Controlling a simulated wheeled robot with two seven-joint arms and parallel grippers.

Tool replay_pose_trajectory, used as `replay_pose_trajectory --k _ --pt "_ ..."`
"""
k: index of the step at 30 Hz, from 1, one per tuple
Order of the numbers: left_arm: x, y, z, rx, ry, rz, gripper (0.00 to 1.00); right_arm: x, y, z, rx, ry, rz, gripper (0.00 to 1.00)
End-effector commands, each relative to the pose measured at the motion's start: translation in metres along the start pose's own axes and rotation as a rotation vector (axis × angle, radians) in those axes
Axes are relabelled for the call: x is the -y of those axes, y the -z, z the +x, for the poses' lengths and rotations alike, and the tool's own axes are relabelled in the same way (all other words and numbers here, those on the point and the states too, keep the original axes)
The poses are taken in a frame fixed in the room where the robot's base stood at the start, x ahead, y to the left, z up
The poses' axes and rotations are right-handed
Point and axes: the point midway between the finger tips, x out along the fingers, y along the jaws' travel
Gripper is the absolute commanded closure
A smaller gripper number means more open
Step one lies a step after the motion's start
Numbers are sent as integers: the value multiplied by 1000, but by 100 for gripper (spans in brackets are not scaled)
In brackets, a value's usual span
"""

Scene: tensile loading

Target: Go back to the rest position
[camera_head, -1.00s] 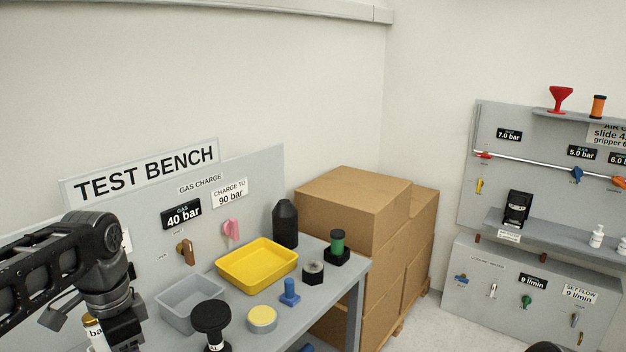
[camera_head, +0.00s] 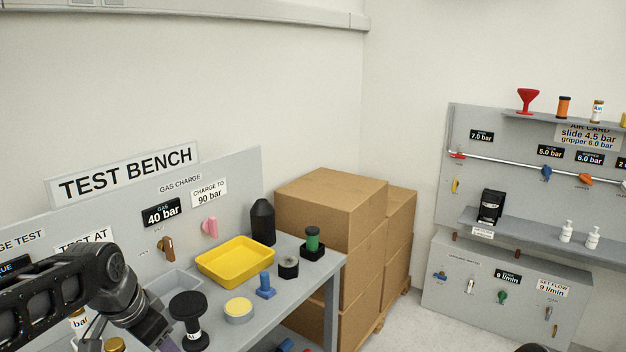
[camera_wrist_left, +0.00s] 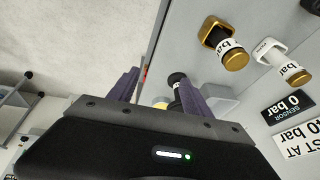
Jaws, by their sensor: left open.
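My left arm comes in from the left in the head view, bent downward over the near left of the grey bench (camera_head: 222,312). My left gripper (camera_head: 165,342) sits at the bottom edge there, partly cut off, beside the black spool-shaped part (camera_head: 188,312). In the left wrist view, the two purple-grey fingers of my left gripper (camera_wrist_left: 160,77) stand apart. No held object shows between them, and the black spool part (camera_wrist_left: 177,80) appears beyond them. My right gripper is not seen.
The bench holds a yellow tray (camera_head: 235,262), a grey bin (camera_head: 172,284), a blue part (camera_head: 265,287), a yellow-topped disc (camera_head: 239,310) and a black bottle (camera_head: 262,222). Cardboard boxes (camera_head: 330,205) stand beyond it. A second panel (camera_head: 520,190) is at right.

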Motion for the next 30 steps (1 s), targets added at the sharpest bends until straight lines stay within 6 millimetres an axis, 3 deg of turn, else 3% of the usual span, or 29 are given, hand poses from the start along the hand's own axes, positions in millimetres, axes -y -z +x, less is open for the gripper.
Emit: replay_pose_trajectory --k 5,8,12,16,19,24,27,30 --pt "-30 29 69 -113 -25 -125 42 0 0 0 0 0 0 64" --pt "-64 34 131 -168 -70 -246 42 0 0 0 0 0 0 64" --pt "-132 2 223 -180 -148 -452 42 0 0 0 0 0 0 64" --pt "-198 -57 282 -118 -204 -610 42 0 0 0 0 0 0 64" --pt "-248 -112 307 -29 -240 -687 42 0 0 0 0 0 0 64" --pt "-313 -187 319 145 -303 -717 42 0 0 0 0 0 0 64" --pt "-334 -211 321 211 -330 -720 42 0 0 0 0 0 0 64" --pt "-343 -222 323 240 -340 -725 42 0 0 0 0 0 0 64"
